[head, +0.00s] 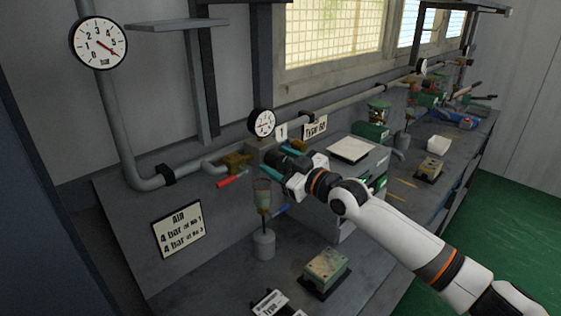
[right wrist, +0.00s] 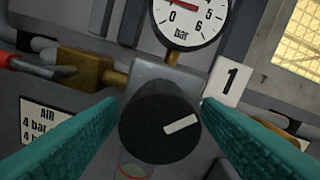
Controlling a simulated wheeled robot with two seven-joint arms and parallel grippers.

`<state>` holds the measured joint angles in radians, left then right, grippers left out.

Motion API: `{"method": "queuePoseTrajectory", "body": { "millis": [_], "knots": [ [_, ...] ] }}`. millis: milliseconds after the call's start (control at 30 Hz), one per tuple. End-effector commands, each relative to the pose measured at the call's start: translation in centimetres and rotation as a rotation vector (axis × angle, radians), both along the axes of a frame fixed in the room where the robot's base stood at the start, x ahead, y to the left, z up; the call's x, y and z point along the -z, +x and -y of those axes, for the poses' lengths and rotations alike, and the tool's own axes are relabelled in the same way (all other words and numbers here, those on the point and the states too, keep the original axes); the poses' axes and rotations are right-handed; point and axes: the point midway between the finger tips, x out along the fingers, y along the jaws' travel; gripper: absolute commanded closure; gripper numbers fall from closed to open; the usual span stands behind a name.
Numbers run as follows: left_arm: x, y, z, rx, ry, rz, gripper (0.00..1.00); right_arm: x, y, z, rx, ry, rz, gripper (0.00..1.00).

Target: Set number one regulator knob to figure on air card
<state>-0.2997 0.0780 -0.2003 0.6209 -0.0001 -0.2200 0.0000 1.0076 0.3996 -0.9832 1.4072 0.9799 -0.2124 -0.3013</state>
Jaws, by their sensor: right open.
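The number one regulator knob (right wrist: 160,128) is round and black with a white pointer mark tilted toward the upper right. My right gripper (head: 277,160) is open, with its teal fingers either side of the knob in the right wrist view (right wrist: 160,108); I cannot tell whether they touch it. The gauge (right wrist: 183,12) above the knob is cut off at the top, so its reading is unclear; it also shows small in the head view (head: 262,122). The plate marked 1 (right wrist: 230,80) is beside it. The air card (head: 178,229) reads 4 bar at No 1 and No 3. My left gripper is out of view.
A red-handled valve (head: 236,176) sits left of the regulator. A glass bowl unit (head: 263,195) hangs below. A large gauge (head: 98,43) is at upper left. More regulators stand farther right along the pipe.

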Motion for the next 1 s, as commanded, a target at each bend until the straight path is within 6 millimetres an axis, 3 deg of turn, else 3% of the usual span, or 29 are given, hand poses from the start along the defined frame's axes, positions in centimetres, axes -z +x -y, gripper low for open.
{"method": "queuePoseTrajectory", "body": {
  "millis": [100, 367, 733, 1000],
  "knots": [
    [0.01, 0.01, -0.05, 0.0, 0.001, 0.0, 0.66, 0.02, -0.02, 0.01, 0.0, 0.0, 0.0, 0.42],
    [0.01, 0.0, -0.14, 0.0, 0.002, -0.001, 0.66, 0.04, -0.02, 0.04, 0.0, -0.001, -0.001, 0.85],
    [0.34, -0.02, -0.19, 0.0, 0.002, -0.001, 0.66, 0.21, -0.05, 0.0, 0.0, 0.044, -0.048, 0.85],
    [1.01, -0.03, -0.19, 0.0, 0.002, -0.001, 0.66, 0.25, -0.07, 0.0, 0.0, 0.18, -0.182, 0.85]
  ]
}}
